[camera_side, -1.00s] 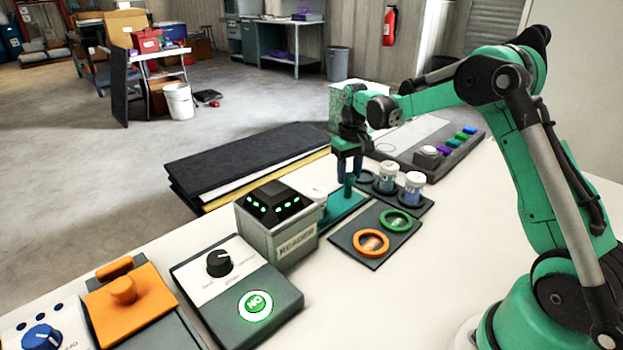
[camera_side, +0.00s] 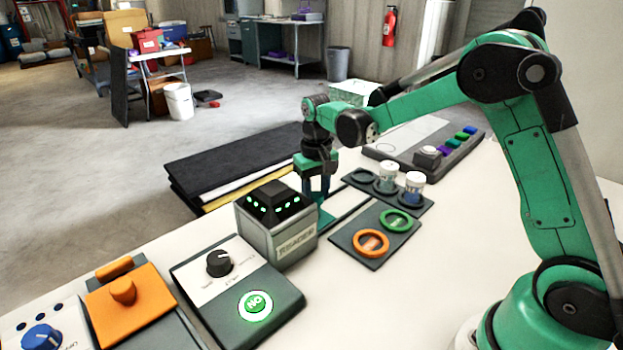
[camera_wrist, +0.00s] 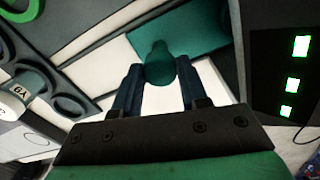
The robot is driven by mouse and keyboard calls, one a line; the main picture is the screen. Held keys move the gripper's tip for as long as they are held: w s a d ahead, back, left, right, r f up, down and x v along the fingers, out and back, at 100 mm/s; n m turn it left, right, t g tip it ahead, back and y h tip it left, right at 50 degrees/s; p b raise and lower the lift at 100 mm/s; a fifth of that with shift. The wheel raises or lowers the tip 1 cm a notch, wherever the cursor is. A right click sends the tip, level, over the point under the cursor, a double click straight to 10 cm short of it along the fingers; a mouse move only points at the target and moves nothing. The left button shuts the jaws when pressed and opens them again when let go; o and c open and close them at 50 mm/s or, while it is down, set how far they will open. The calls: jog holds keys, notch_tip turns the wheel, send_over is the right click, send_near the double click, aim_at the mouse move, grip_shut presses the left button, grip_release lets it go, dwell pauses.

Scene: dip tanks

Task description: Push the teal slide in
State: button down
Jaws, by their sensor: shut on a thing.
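The teal slide (camera_side: 327,217) lies at the right side of the grey reader box (camera_side: 290,243), with only a small piece of its plate showing beside the box. In the wrist view its flat teal plate (camera_wrist: 203,28) and round teal knob (camera_wrist: 160,62) are visible. My gripper (camera_side: 317,194) points down close beside the reader. In the wrist view my gripper (camera_wrist: 158,78) has its dark fingers shut on the knob, one on each side. The fingers and reader hide much of the slide in the side view.
A dark rack with white-capped jars (camera_side: 414,187) stands to the right. A dark plate with an orange ring (camera_side: 371,243) and a green ring (camera_side: 398,220) lies in front. A knob panel (camera_side: 238,285) is left of it. Dark boards (camera_side: 235,160) lie behind.

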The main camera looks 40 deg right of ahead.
jog(key=shift+c, duration=2.3)
grip_release()
jog(key=shift+a, duration=0.25)
jog(key=shift+r, duration=2.8)
jog(key=shift+s+a+r, duration=0.1)
jog(key=shift+s+r, duration=0.05)
jog(key=shift+r, duration=0.1)
jog(key=s+a+r+n+t, duration=0.1)
jog(key=s+a+t, duration=0.1)
jog(key=s, duration=0.4)
jog(key=s+a+r+n+t, duration=0.1)
jog(key=s+a+n+t, duration=0.1)
jog(key=s+t, duration=0.3)
jog(key=shift+s+a+r, duration=0.25)
jog(key=shift+s+a, duration=0.15)
jog(key=shift+s, duration=0.6)
